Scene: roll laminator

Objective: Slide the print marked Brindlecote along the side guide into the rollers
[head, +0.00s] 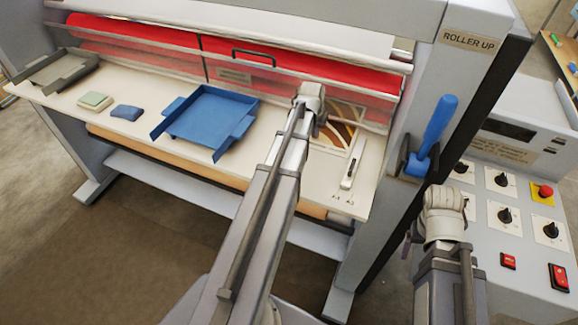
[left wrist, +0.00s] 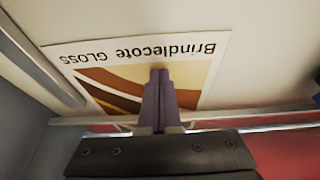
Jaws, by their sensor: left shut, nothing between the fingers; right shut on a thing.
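The Brindlecote print (left wrist: 207,65), marked GLOSS with brown and tan bands, lies on the pale feed table. In the left wrist view its far edge is close to the bar before the red roller (left wrist: 285,150); contact is unclear. The metal side guide (left wrist: 42,58) runs along one side, with a narrow strip of table between. In the head view my left arm partly covers the print (head: 357,135), left of the guide (head: 351,167). My left gripper (left wrist: 160,80) is shut and empty, its fingertips over the print. My right gripper's fingers are hidden by its wrist, beside the control panel.
A blue tray (head: 190,124), a blue pad (head: 126,113), a green pad (head: 95,101) and a grey tray (head: 50,76) sit on the table's left. A blue lever (head: 438,124) stands on the right post below a ROLLER UP label (head: 469,41). A control panel (head: 520,220) stands at right.

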